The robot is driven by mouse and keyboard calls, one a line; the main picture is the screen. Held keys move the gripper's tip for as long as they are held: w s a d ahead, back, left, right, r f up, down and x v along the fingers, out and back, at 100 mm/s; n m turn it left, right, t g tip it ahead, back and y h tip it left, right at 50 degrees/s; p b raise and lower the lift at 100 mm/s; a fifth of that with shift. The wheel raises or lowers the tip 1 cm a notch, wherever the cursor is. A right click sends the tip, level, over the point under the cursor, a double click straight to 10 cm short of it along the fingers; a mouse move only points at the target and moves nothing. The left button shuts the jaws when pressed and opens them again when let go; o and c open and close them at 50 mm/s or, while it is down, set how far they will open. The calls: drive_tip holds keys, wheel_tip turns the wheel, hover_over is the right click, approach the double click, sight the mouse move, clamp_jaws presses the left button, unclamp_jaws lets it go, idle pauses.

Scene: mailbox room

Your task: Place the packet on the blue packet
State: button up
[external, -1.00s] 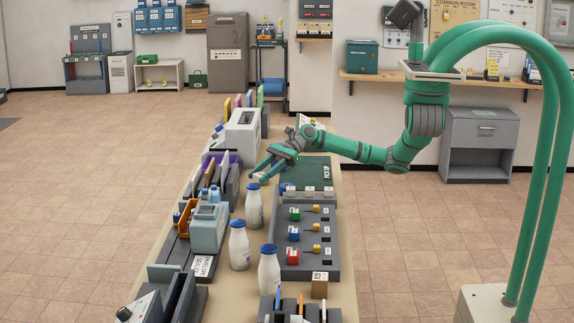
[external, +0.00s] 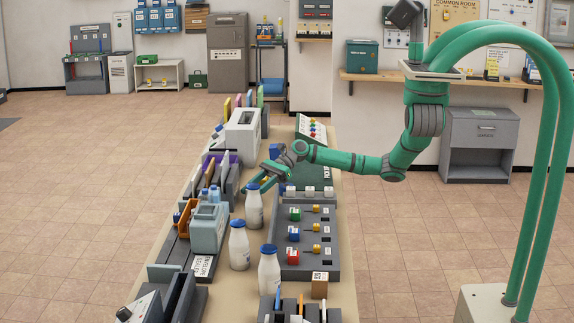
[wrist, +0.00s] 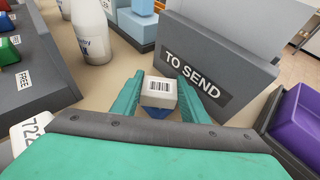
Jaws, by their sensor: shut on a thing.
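My gripper (wrist: 165,88) is shut on a small pale packet (wrist: 160,92) with a barcode label on its top face. The packet sits between the two green fingers. A blue piece, apparently the blue packet (wrist: 157,114), shows directly under the pale packet in the wrist view. Whether the two touch or are apart I cannot tell. In the external view my gripper (external: 257,185) is low over the table, behind the nearest bottles, and neither packet shows clearly there.
A grey "TO SEND" holder (wrist: 205,75) stands close beyond the fingers. A white bottle (wrist: 88,32) stands to the left, near a grey "FREE" tray (wrist: 40,75). A purple item (wrist: 300,115) in a grey holder is at the right. Bare table lies between bottle and holder.

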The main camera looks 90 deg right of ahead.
drive_tip(key=o, duration=1.1)
drive_tip(key=shift+c, duration=0.2)
drive_tip(key=shift+r, duration=0.1)
drive_tip(key=v, duration=1.2)
